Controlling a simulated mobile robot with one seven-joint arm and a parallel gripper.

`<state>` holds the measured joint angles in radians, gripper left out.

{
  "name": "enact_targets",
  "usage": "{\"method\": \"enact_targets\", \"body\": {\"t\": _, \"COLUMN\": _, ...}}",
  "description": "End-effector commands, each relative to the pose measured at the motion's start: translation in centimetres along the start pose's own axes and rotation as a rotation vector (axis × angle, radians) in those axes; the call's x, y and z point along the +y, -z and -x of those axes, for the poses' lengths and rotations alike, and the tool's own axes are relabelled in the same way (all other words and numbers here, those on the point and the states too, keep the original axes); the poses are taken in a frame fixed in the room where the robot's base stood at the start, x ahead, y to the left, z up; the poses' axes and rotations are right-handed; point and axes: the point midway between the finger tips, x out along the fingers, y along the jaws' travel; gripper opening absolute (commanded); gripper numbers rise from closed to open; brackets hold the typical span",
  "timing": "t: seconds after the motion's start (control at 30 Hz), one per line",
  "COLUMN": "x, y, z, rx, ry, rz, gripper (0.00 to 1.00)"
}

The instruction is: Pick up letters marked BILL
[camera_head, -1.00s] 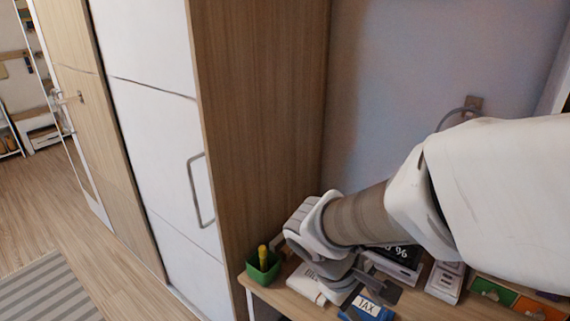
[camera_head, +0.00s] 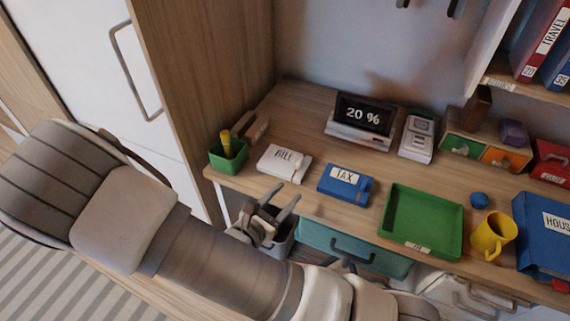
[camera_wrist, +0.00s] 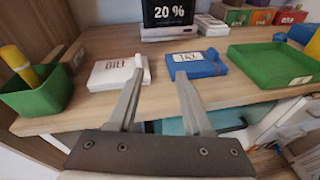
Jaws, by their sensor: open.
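A white packet marked BILL (camera_head: 284,163) lies on the wooden desk, right of the green pen cup, with a small white rounded piece at its right end. In the wrist view the BILL packet (camera_wrist: 116,72) lies just beyond my left fingertip. A blue packet marked TAX (camera_head: 345,184) lies to its right; it also shows in the wrist view (camera_wrist: 198,64), beyond my right fingertip. My gripper (camera_head: 281,206) is open and empty, in front of the desk's front edge. In the wrist view the two fingers (camera_wrist: 160,78) are spread apart, pointing toward the gap between the packets.
A green cup (camera_head: 229,156) holding a yellow item stands at the desk's left, beside the wooden cabinet. A screen showing 20 % (camera_head: 362,119) stands behind. A green tray (camera_head: 423,222), yellow mug (camera_head: 493,236) and blue binder (camera_head: 545,235) are right. A teal drawer (camera_head: 350,247) is below.

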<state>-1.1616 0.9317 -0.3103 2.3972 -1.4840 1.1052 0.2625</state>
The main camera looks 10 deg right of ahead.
Motion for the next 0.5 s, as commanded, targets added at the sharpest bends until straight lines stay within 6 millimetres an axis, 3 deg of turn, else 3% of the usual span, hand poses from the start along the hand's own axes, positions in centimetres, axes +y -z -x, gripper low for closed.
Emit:
{"method": "enact_targets", "body": {"t": 0.03, "x": 0.4, "y": 1.6, "z": 0.1, "rx": -0.014, "ry": -0.049, "rz": 0.049, "gripper": 0.50}}
{"method": "enact_targets", "body": {"t": 0.2, "x": 1.3, "y": 3.7, "z": 0.4, "rx": -0.037, "ry": -0.146, "rz": 0.136, "gripper": 0.50}}
{"method": "enact_targets", "body": {"t": 0.37, "x": 1.7, "y": 4.0, "z": -0.5, "rx": -0.043, "ry": -0.164, "rz": 0.153, "gripper": 0.50}}
{"method": "enact_targets", "body": {"t": 0.5, "x": 2.1, "y": 4.0, "z": -3.2, "rx": -0.044, "ry": -0.161, "rz": 0.152, "gripper": 0.50}}
